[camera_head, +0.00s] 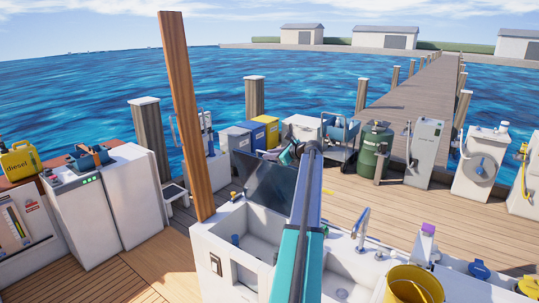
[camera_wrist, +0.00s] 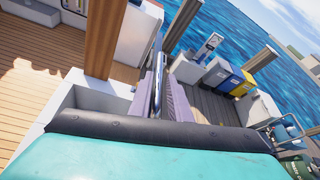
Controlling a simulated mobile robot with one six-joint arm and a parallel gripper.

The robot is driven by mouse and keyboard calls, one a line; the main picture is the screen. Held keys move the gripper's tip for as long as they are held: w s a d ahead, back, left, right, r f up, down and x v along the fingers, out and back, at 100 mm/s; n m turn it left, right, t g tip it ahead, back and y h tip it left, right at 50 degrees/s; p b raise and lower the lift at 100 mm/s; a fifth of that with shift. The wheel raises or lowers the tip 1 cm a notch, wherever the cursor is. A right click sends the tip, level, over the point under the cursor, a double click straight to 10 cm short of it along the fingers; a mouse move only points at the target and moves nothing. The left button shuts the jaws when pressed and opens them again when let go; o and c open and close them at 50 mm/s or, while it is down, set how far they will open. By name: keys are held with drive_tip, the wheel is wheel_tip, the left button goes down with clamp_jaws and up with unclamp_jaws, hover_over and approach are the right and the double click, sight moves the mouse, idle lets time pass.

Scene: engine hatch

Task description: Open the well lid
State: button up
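The well lid (camera_head: 270,181) is a dark, glossy, see-through panel. In the head view it stands raised and tilted behind the left basin of the white counter (camera_head: 211,239). The well under it shows open. My gripper (camera_head: 291,152) is at the lid's upper right corner, partly hidden by my arm. In the wrist view the lid (camera_wrist: 158,72) shows almost edge-on as a thin dark strip. The two purple-grey fingers of my gripper (camera_wrist: 159,98) lie on either side of it. Whether they press on it cannot be made out.
A wooden post (camera_head: 181,115) rises close to the left of the lid. To the right of the well are a sink with a tap (camera_head: 361,226) and a yellow bucket (camera_head: 413,284).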

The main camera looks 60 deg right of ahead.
drive_tip(key=shift+w+a, duration=0.25)
drive_tip(key=shift+w, duration=0.15)
drive_tip(key=b+v, duration=0.4)
drive_tip(key=v, duration=1)
drive_tip(key=shift+s, duration=0.25)
drive_tip(key=shift+d, duration=0.15)
